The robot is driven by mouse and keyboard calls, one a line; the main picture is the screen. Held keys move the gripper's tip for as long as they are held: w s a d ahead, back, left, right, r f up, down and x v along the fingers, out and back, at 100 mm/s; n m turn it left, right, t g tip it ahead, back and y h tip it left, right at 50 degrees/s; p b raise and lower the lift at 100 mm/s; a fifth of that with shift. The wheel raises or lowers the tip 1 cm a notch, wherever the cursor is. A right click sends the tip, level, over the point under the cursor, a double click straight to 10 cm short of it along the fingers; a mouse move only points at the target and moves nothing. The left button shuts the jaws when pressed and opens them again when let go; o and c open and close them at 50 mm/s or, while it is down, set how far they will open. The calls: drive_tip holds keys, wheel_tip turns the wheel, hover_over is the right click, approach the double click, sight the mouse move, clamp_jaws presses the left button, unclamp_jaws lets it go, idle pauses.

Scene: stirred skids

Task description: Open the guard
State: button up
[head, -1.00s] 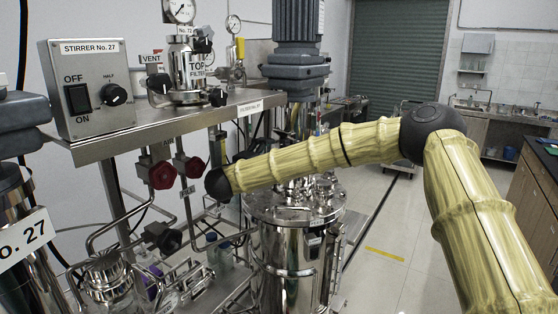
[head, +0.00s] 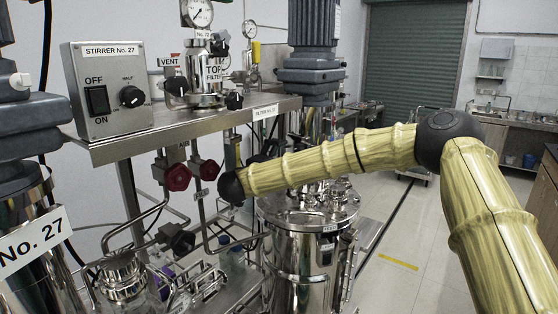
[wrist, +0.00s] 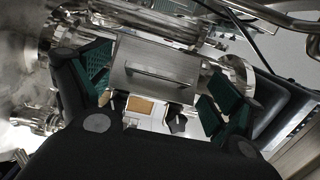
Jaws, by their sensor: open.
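In the wrist view, a flat metal plate with a slim bar-like handle (wrist: 160,75) lies between the fingers of my gripper (wrist: 160,92). It looks like the guard, though no label on it is readable. The gripper is open, with one green-padded finger on each side of the plate. I cannot tell whether either finger touches it. In the head view, my arm reaches in from the right and ends at a dark joint by the skid; the gripper and the guard cannot be made out there.
A stirrer control box (head: 108,88) stands on a steel shelf (head: 190,131) at left. Red valve knobs (head: 178,177) hang below it. A steel vessel (head: 305,262) stands beneath my arm. Pipes crowd the lower left.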

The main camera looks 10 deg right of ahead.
drive_tip(key=v, duration=1.2)
drive_tip(key=shift+d, duration=0.1)
